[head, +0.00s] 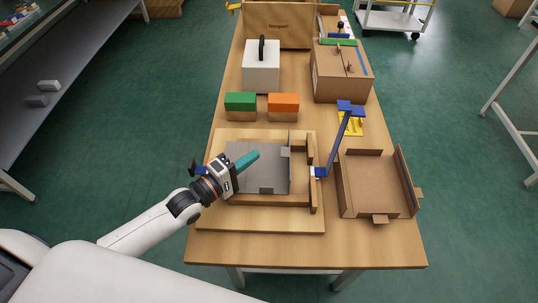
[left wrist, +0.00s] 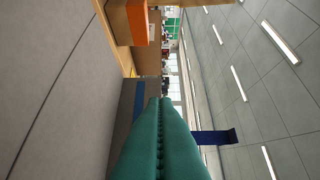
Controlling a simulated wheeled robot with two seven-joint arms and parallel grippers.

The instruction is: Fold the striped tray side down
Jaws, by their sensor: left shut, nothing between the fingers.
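My left gripper (head: 256,155) has teal fingers shut and empty, above the tray's far part. The shut fingers fill the lower middle of the left wrist view (left wrist: 162,105). My right gripper is out of view.
A wooden bar (head: 312,175) and a leaning blue post (head: 335,140) stand right of the tray. A cardboard tray (head: 375,185) lies further right. Green (head: 240,101) and orange (head: 283,101) blocks sit behind. The front table strip (head: 300,250) is clear.

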